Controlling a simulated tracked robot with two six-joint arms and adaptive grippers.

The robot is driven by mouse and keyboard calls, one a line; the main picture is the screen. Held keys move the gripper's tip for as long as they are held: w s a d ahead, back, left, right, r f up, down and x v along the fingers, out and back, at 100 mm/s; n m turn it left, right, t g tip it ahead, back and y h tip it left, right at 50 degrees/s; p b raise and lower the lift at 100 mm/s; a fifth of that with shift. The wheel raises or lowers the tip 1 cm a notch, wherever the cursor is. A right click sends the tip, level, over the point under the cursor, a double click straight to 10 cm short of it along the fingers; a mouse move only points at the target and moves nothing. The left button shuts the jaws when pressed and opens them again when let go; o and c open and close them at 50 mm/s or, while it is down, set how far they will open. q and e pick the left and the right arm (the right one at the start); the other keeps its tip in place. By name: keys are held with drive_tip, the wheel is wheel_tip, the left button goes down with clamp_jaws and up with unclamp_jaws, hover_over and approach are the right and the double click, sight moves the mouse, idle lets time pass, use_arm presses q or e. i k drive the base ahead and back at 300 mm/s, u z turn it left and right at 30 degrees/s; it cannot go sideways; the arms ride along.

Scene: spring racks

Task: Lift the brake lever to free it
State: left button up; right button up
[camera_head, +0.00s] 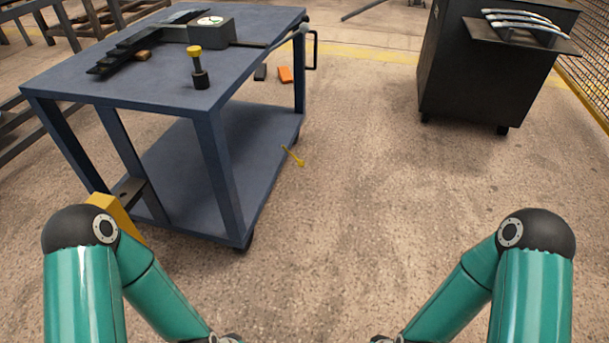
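A small yellow lever (294,156) sticks out low at the right side of the blue cart (165,95), beside the lower shelf's edge. It looks like the brake lever. It slants down to the right, with its wider end near the floor. Nothing touches it. My teal left and right arms reach in from the bottom corners. Their far ends run off the bottom edge, so both grippers are out of the picture, and I cannot see what they hold.
The cart's top carries a dark gauge tool (211,30) and a yellow-capped black post (197,67). A dark cabinet (465,90) stands back right. The floor in front and right is clear.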

sight(301, 162)
drive_tip(key=z, duration=0.3)
drive_tip(key=i, duration=1.05)
drive_tip(key=u, duration=0.55)
drive_tip(key=i, duration=0.4)
drive_tip(key=u, duration=0.35)
drive_tip(key=k, duration=0.9)
drive_tip(key=u, duration=0.15)
drive_tip(key=i, duration=0.9)
drive_tip(key=z, duration=0.1)
